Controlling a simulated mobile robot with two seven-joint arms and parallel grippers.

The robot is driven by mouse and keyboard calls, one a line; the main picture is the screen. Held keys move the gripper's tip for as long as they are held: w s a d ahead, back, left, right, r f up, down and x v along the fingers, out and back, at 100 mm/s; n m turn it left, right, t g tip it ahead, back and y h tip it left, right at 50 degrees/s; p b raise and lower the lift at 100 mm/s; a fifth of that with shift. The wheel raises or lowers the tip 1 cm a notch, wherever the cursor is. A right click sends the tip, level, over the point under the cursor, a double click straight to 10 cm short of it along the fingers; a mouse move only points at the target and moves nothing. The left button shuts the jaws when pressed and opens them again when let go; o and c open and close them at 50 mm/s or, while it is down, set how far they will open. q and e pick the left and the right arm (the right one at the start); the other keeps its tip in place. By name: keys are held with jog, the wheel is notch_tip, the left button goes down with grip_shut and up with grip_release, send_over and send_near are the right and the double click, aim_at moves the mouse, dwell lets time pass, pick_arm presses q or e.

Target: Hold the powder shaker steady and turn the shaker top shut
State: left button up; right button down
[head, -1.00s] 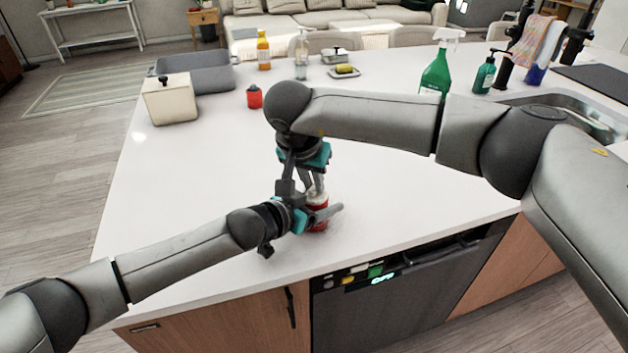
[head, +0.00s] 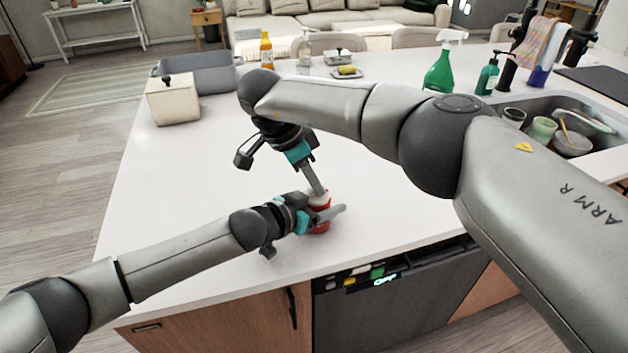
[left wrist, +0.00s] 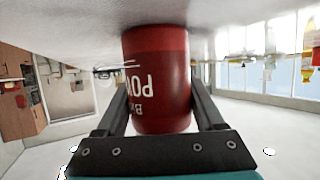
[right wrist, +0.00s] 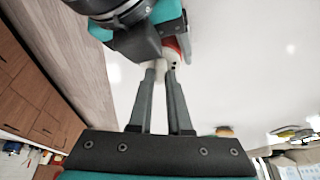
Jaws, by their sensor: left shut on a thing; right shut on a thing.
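The powder shaker is a red can (head: 321,225) with a pale top, standing upright on the white counter near its front edge. In the left wrist view the red can (left wrist: 158,85) shows upside-down white lettering between my left fingers. My left gripper (head: 327,214) is shut around the can's body from the left. My right gripper (head: 320,193) comes down tilted from above left, its fingers shut on the pale shaker top. In the right wrist view the fingertips (right wrist: 162,68) meet at this top, which they and my left gripper mostly hide.
A cream box (head: 173,100) and a grey tub (head: 215,77) stand at the back left. A green spray bottle (head: 440,70) and a soap bottle (head: 487,76) stand near the sink (head: 600,150), which holds dishes. The counter (head: 190,165) around the shaker is clear.

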pick_arm(q)
jog(key=shift+f, duration=0.1)
pick_arm(e)
jog(key=shift+d+m, duration=0.1)
jog(key=shift+m, duration=0.2)
jog(key=c, duration=0.8)
grip_release()
jog(key=shift+c, duration=0.2)
jog(key=v, duration=1.2)
pick_arm(q)
jog(key=o, duration=1.5)
pick_arm(e)
jog(key=shift+w, duration=0.1)
